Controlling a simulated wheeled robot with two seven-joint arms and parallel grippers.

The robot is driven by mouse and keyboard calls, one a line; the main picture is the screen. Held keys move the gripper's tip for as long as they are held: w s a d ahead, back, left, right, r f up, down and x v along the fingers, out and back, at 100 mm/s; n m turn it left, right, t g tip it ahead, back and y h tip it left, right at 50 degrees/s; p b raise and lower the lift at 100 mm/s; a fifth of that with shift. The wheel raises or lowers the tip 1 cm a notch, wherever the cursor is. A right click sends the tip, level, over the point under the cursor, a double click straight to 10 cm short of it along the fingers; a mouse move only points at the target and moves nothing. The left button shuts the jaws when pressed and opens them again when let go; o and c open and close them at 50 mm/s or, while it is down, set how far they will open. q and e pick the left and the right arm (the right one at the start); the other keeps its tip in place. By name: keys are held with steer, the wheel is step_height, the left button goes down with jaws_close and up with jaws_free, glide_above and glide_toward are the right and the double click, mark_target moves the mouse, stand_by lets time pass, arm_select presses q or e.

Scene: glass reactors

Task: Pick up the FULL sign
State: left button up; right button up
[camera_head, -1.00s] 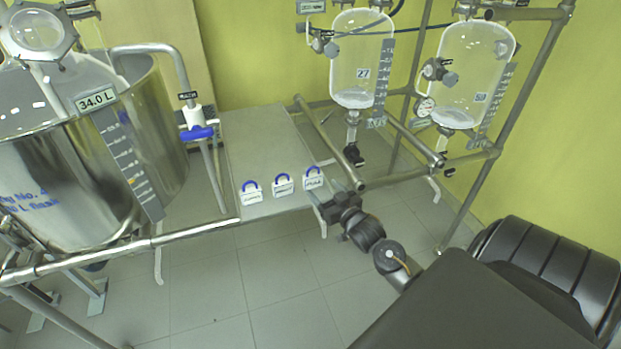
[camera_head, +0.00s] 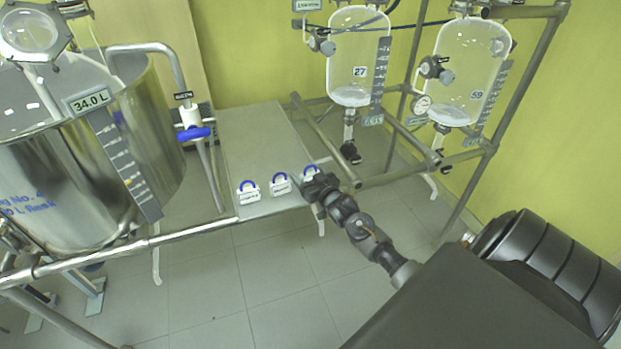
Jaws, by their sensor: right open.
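Three small white signs with blue loop handles stand in a row near the front edge of a grey shelf (camera_head: 262,135): a left sign (camera_head: 248,196), a middle sign (camera_head: 280,188) and a right sign (camera_head: 309,175). Their lettering is too small to read, so I cannot tell which one is the FULL sign. My right gripper (camera_head: 315,178) is open at the right sign and hides its lower right part. I cannot tell whether the fingers touch it. My left gripper is out of view.
A steel vessel (camera_head: 70,190) stands at the left, with a blue-handled valve (camera_head: 195,133) beside the shelf. Glass reactors (camera_head: 358,60) (camera_head: 465,75) hang in a pipe frame (camera_head: 425,165) at the right. A rail (camera_head: 120,245) runs along the front left.

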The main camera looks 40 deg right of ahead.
steer(key=shift+c, duration=0.4)
steer(key=c, duration=0.6)
steer(key=shift+c, duration=0.2)
steer(key=shift+r, duration=0.15)
steer(key=shift+r, duration=0.25)
step_height(320, 180, up, 2)
steer(key=shift+r, duration=0.2)
steer(key=s+a+r, duration=0.2)
steer(key=a+r, duration=0.1)
steer(key=r, duration=0.2)
steer(key=shift+s+a, duration=0.25)
steer(key=shift+s, duration=0.05)
steer(key=s+a+r, duration=0.1)
steer(key=s+a, duration=0.1)
steer(key=s+a+r, duration=0.1)
steer(key=a+r, duration=0.1)
steer(key=a, duration=0.1)
steer(key=s+a+r, duration=0.1)
steer(key=s+a, duration=0.1)
steer(key=shift+s+a+r, duration=0.35)
steer(key=shift+a+r, duration=0.05)
